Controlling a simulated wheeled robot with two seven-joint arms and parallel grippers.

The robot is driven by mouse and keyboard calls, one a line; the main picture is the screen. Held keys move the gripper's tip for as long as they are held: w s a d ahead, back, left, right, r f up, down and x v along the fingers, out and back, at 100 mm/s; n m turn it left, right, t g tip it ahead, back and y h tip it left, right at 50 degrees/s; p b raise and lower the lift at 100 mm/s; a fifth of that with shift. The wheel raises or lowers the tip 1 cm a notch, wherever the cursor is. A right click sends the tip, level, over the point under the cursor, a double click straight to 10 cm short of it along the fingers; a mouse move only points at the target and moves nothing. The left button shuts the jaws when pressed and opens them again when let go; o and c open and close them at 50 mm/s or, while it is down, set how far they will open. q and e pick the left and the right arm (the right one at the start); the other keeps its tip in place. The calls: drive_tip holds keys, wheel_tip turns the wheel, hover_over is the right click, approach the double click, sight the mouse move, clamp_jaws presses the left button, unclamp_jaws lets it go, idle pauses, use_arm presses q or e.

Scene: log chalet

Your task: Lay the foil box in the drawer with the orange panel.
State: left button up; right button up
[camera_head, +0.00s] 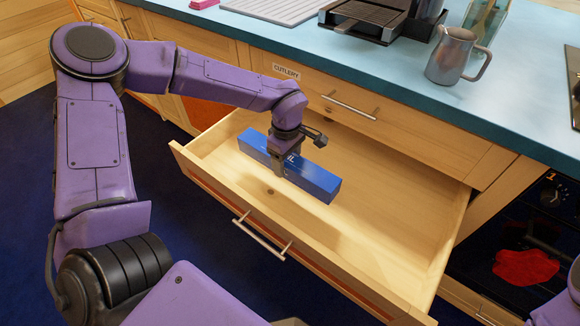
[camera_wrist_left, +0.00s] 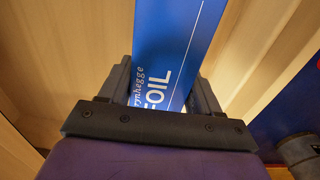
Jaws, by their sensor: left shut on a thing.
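The foil box is a long blue box (camera_head: 318,181) with white lettering. My left gripper (camera_head: 287,168) is shut on it near its middle, from above. In the head view the box is over the open drawer (camera_head: 385,235), inside its outline; whether it touches the drawer floor I cannot tell. The drawer is pale wood, with an orange panel on its front and a bar handle (camera_head: 262,236). It looks empty otherwise. In the left wrist view the box (camera_wrist_left: 175,45) shows "FOIL" between the two dark fingers. My right gripper is not in view.
A closed drawer labelled "CUTLERY" (camera_head: 287,72) sits above the open one, under the blue countertop (camera_head: 400,90). On the counter are a metal jug (camera_head: 455,57), a coffee machine (camera_head: 375,18) and a drying mat (camera_head: 280,8). An oven (camera_head: 520,240) stands at the right.

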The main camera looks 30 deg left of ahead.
use_arm(q)
drive_tip(key=w+a+f, duration=0.1)
drive_tip(key=w+f, duration=0.1)
drive_tip(key=f, duration=0.1)
drive_tip(key=w+a+f, duration=0.1)
drive_tip(key=f, duration=0.1)
drive_tip(key=shift+w+a+f+b, duration=0.25)
drive_tip(key=shift+w+a+b, duration=0.1)
drive_tip(key=shift+w+b, duration=0.05)
drive_tip(key=f, duration=0.3)
drive_tip(key=shift+w+a+f, duration=0.1)
drive_tip(key=shift+w+f, duration=0.1)
drive_tip(key=shift+f, duration=0.05)
drive_tip(key=shift+s, duration=0.1)
drive_tip(key=shift+f+b, duration=0.15)
drive_tip(key=shift+b, duration=0.15)
drive_tip(key=o, duration=1.2)
wheel_tip(320, 180, up, 12)
drive_tip(key=shift+r+p, duration=0.25)
drive_tip(key=shift+p, duration=0.7)
